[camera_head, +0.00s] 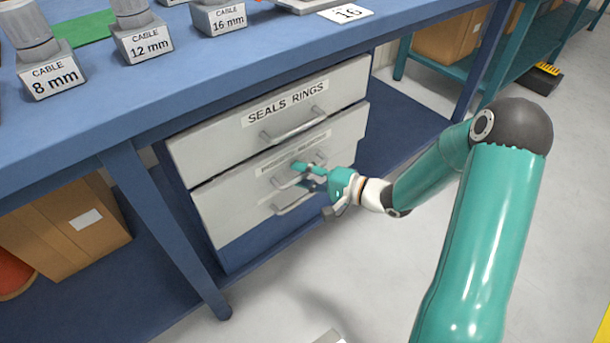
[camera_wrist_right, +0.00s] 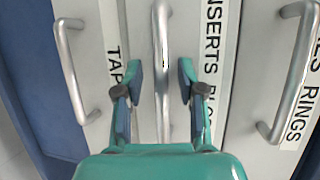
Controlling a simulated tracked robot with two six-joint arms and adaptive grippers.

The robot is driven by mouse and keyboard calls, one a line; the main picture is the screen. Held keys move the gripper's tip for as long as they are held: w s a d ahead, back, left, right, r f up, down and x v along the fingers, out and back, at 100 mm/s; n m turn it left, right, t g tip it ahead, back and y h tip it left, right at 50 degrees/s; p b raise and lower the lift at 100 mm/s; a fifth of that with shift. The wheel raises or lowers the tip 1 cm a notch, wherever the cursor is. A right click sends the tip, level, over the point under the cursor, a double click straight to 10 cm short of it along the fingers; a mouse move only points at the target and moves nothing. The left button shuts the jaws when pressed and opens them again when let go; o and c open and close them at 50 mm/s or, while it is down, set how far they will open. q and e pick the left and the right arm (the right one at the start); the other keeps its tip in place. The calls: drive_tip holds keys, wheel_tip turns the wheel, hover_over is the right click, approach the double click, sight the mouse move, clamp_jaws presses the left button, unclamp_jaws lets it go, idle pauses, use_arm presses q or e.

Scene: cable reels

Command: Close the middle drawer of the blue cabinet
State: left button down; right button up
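The blue cabinet (camera_head: 225,258) sits under the bench with light grey drawer fronts. Its middle drawer (camera_head: 237,190) is below the SEALS RINGS drawer; how far it stands out is hard to tell. In the right wrist view the middle drawer's handle (camera_wrist_right: 162,40) is a metal bar beside the INSERTS label. My right gripper (camera_head: 310,174) is at this handle and partly hides it. In the right wrist view the gripper (camera_wrist_right: 160,82) is open, with a finger on each side of the bar and gaps showing. My left gripper is not in view.
The SEALS RINGS drawer (camera_head: 195,147) is directly above. The lower drawer's handle (camera_head: 292,203) is just below my gripper. A bench leg (camera_head: 160,225) and a cardboard box (camera_head: 75,235) are at left. Labelled cable blocks (camera_head: 145,42) stand on the bench. Open floor lies in front.

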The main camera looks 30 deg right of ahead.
clamp_jaws()
idle(0.3)
drive_tip(key=shift+w+r+p, duration=0.1)
drive_tip(key=shift+w+p, duration=0.15)
drive_tip(key=shift+p, duration=0.15)
drive_tip(key=shift+w+p, duration=0.55)
drive_tip(key=shift+w, duration=0.3)
